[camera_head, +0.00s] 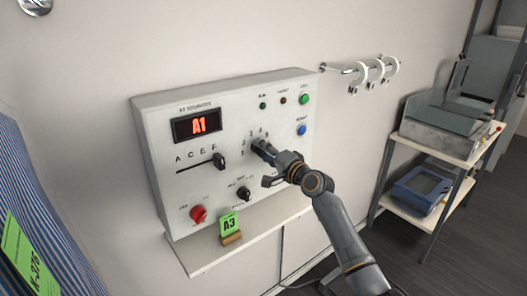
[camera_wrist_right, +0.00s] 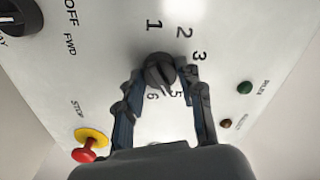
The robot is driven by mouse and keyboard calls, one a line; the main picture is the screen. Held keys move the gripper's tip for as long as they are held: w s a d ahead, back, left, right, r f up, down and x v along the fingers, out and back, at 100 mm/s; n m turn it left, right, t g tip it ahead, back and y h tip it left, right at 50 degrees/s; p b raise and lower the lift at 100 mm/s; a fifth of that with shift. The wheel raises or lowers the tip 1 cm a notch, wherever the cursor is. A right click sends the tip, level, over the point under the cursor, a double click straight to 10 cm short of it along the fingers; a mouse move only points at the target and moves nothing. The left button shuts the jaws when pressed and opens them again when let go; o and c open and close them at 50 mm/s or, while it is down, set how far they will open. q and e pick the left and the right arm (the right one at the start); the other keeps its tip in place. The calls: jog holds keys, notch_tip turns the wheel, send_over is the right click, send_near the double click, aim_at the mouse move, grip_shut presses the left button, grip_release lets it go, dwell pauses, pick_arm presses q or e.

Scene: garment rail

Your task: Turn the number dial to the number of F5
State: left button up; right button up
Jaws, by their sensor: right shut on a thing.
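The number dial (camera_wrist_right: 158,70) is a dark round knob on the white panel, with digits 1, 2, 3, 5 and 6 showing around it. My right gripper (camera_wrist_right: 161,80) has its two fingers on either side of the knob, shut on it. In the head view my right gripper (camera_head: 270,157) is at the panel and hides part of the dial. The red display (camera_head: 197,125) reads A1. The letter slider's black handle (camera_head: 219,160) is at the right end of its slot, by F. The dial's exact setting cannot be told. My left gripper is out of view.
A red knob (camera_head: 198,213) and a small black knob (camera_head: 244,193) are low on the panel. A green A3 tag (camera_head: 229,224) stands on the ledge (camera_head: 203,262). A red stop button (camera_wrist_right: 86,149) is near my gripper. A shelf rack (camera_head: 436,214) stands at right.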

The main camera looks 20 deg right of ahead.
jog(key=o, duration=1.2)
jog(key=shift+c, duration=0.2)
jog(key=v, duration=1.2)
